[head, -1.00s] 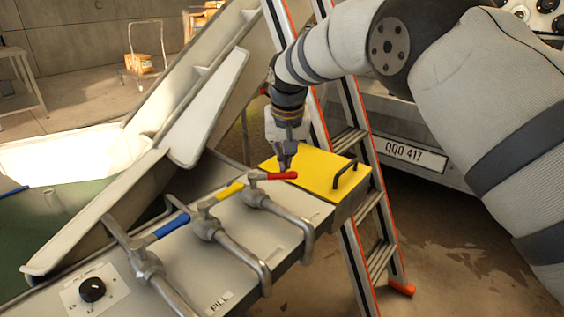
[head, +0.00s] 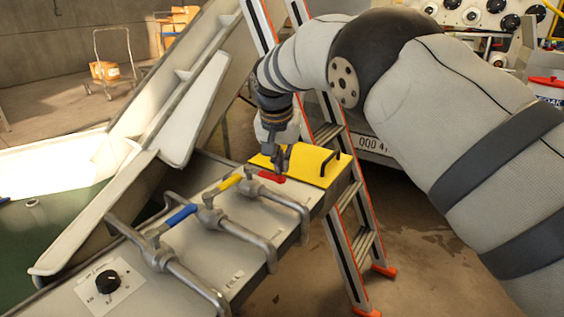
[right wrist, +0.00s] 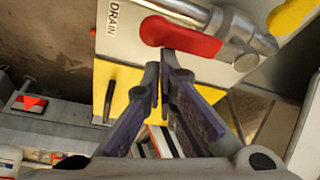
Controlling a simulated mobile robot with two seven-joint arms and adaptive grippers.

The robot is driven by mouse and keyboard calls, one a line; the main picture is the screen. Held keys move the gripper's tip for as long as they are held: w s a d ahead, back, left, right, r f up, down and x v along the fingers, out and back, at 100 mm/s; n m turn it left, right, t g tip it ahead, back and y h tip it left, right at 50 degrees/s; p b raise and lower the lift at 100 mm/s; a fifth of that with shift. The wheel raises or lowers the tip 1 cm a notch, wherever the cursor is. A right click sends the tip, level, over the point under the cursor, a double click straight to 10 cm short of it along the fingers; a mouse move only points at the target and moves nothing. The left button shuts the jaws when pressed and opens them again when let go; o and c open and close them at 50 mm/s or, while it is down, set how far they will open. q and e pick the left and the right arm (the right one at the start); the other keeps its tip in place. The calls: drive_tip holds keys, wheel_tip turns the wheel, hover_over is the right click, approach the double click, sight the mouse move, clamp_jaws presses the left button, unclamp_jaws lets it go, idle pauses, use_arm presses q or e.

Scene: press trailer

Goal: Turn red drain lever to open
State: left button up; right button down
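The red drain lever (head: 271,177) sits on the pipe valve nearest the yellow panel, its handle pointing right and slightly toward the front in the head view. In the right wrist view the red lever (right wrist: 185,40) lies across the top beside the "DRAIN" label. My right gripper (head: 277,168) is down at the lever's handle. In the wrist view its fingertips (right wrist: 161,72) are close together at the near edge of the lever, with nothing seen between them. I cannot tell for sure whether they touch it. My left gripper is out of view.
A yellow lever (head: 229,182) and a blue lever (head: 180,215) sit on neighbouring valves. A yellow panel with a black handle (head: 327,162) lies just beyond the red lever. A ladder (head: 347,215) stands right behind the bench. A black knob (head: 107,282) is at the front left.

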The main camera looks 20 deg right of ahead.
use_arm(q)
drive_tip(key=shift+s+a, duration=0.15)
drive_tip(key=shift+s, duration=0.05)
use_arm(e)
drive_tip(key=shift+s+a, duration=0.15)
drive_tip(key=shift+s, duration=0.1)
drive_tip(key=shift+a+f, duration=0.1)
drive_tip(key=shift+f, duration=0.05)
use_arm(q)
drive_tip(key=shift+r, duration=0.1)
use_arm(e)
drive_tip(key=shift+s, duration=0.1)
